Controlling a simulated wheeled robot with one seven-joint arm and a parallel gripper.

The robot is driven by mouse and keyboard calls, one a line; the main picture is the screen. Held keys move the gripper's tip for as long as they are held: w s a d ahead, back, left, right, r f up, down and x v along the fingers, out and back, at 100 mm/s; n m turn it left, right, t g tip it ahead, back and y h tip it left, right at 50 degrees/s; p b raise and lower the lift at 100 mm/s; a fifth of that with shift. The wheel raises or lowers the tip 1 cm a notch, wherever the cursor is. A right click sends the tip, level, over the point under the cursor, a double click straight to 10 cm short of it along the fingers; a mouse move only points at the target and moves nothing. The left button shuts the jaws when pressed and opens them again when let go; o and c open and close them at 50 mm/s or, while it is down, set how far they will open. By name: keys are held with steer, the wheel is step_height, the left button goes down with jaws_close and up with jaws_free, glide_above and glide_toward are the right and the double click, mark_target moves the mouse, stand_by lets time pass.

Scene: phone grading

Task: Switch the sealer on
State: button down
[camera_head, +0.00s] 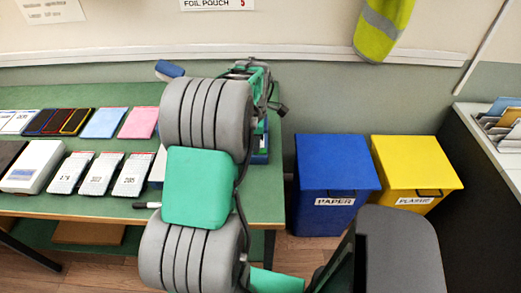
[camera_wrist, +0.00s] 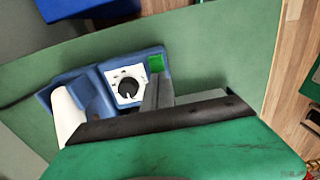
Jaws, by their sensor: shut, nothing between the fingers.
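The sealer (camera_wrist: 92,82) is a blue-bodied device on the green table, with a white panel and a black dial (camera_wrist: 128,88) in the wrist view. A green square switch (camera_wrist: 156,62) is set in the blue body right of the dial. My gripper (camera_wrist: 160,86) is shut and empty, its grey fingertips just below the switch in the picture. I cannot tell whether they touch it, or whether the switch is on. In the head view my arm hides most of the sealer, and a bit of blue base (camera_head: 261,155) shows right of the arm.
On the green table (camera_head: 100,207) left of my arm lie several pouches (camera_head: 103,173), a white box (camera_head: 34,166) and several phone-like slabs (camera_head: 74,121). A blue paper bin (camera_head: 335,165) and a yellow plastic bin (camera_head: 415,165) stand right of the table.

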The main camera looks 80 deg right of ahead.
steer(key=shift+r+p, duration=1.95)
steer(key=shift+r, duration=1.4)
steer(key=shift+s, duration=0.1)
